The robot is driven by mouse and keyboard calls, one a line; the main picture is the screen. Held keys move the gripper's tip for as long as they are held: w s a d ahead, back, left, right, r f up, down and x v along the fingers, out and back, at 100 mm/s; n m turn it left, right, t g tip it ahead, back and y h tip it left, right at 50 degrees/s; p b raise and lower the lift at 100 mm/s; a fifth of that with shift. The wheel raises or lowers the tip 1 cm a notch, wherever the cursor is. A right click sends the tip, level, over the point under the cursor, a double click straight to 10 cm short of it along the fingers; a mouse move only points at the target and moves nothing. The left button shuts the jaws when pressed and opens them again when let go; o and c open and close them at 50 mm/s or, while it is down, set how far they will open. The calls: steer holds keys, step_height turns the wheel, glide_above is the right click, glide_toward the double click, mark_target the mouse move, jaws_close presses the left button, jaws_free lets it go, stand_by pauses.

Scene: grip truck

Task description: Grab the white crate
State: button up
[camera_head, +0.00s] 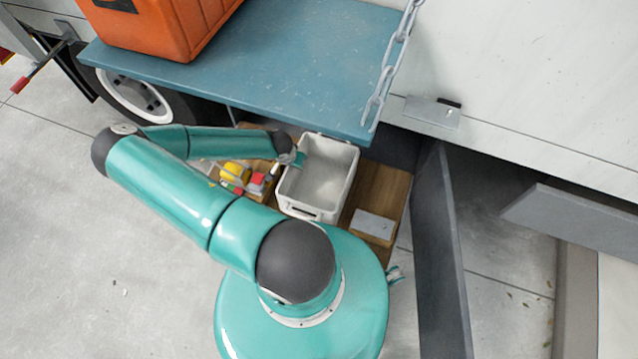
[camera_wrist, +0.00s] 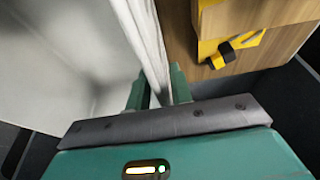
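The white crate (camera_head: 318,180) is an open, empty box standing upright on the wooden floor of the compartment under the blue platform. In the wrist view its pale wall (camera_wrist: 142,35) runs between the two fingers of my gripper (camera_wrist: 158,90). The left finger is on the crate's inner side and the right finger on its outer side. Whether both fingers press on the wall is not clear. In the head view my gripper (camera_head: 297,159) is at the crate's left rim, partly hidden by my arm.
Left of the crate are a yellow item (camera_head: 236,171) and a red item (camera_head: 257,182). A grey box (camera_head: 374,225) lies at right. The blue platform (camera_head: 290,75) overhangs the crate's back, with a chain (camera_head: 378,95) at its corner. A dark panel (camera_head: 440,250) stands further right.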

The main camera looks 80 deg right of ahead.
jaws_close()
stand_by(1.2)
